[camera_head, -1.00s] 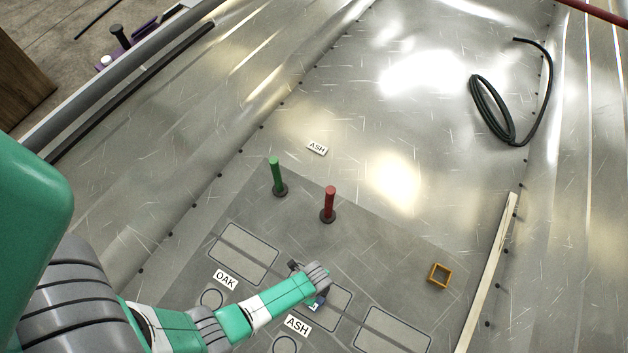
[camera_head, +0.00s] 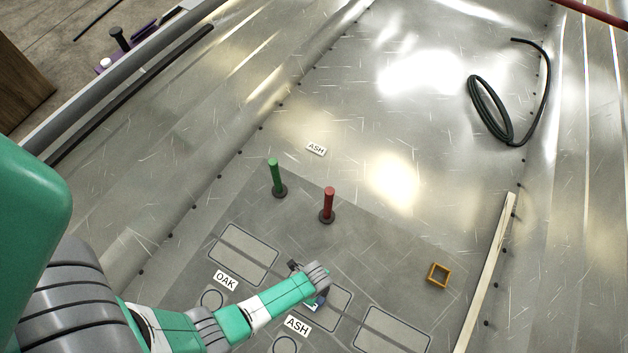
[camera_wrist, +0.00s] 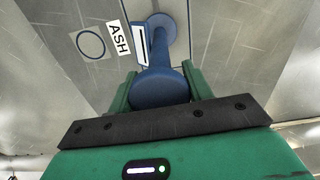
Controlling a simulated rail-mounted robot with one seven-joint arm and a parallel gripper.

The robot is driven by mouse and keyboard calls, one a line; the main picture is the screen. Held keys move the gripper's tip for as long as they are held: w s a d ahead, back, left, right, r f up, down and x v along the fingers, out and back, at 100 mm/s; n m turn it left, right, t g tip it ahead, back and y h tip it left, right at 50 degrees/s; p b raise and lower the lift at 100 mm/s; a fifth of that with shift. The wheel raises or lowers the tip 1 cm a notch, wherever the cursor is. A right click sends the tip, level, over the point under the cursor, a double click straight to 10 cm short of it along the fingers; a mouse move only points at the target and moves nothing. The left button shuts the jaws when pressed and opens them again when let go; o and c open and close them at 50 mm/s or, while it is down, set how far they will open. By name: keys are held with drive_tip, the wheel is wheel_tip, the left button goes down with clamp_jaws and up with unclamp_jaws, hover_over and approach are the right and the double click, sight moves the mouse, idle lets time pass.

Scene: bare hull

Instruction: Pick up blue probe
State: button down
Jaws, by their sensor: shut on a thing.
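The blue probe (camera_wrist: 162,84) shows in the wrist view between the two green fingers of my gripper (camera_wrist: 160,92). The gripper is shut on it. The probe has a wide round blue end close to the fingers, and a round blue base beyond. A white tag sits beside its shaft. In the head view my gripper (camera_head: 318,296) is over the middle outlined rectangle, and the wrist hides most of the probe. I cannot tell whether the probe's base touches the mat.
A green probe (camera_head: 276,178) and a red probe (camera_head: 328,205) stand upright on the grey mat (camera_head: 380,245). An orange square frame (camera_head: 439,275) lies right. ASH (camera_head: 298,325) and OAK (camera_head: 225,280) labels lie near outlined circles. A wooden strip (camera_head: 488,270) and coiled black cable (camera_head: 492,110) lie farther right.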

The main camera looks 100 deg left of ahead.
drive_tip(key=shift+r+p, duration=1)
drive_tip(key=shift+r, duration=0.55)
drive_tip(key=s+d+p, duration=0.2)
drive_tip(key=s+d, duration=0.1)
drive_tip(key=d, duration=0.4)
drive_tip(key=s+d+r+p, duration=0.1)
drive_tip(key=s+d+p, duration=0.2)
drive_tip(key=d, duration=0.4)
drive_tip(key=shift+s+d+r, duration=0.15)
drive_tip(key=shift+s+d, duration=0.1)
drive_tip(key=shift+d, duration=0.1)
